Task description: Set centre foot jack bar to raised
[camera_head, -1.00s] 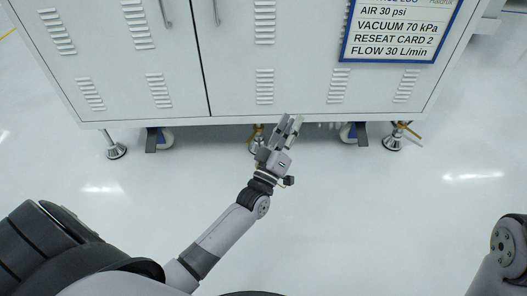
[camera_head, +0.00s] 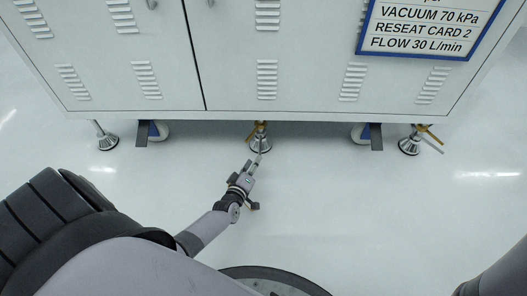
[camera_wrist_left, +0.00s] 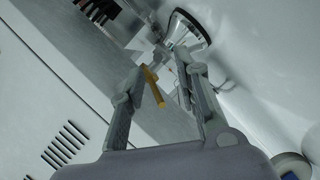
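The centre foot jack (camera_head: 260,144) stands on the floor under the front edge of the white cabinet. Its yellow bar (camera_head: 260,127) shows above the round foot in the head view. In the left wrist view the yellow bar (camera_wrist_left: 153,87) lies between my finger tips, close to the left finger, and the round foot (camera_wrist_left: 189,29) is just beyond. My left gripper (camera_head: 257,163) is in front of the foot, its fingers (camera_wrist_left: 165,88) spread apart. I cannot tell whether a finger touches the bar. My right gripper is out of view.
Other foot jacks stand at left (camera_head: 107,141) and right (camera_head: 409,145), the right one with a yellow bar (camera_head: 430,132). Casters (camera_head: 157,130) stand between the feet. The cabinet's lower edge (camera_head: 300,117) overhangs the foot. The floor in front is clear.

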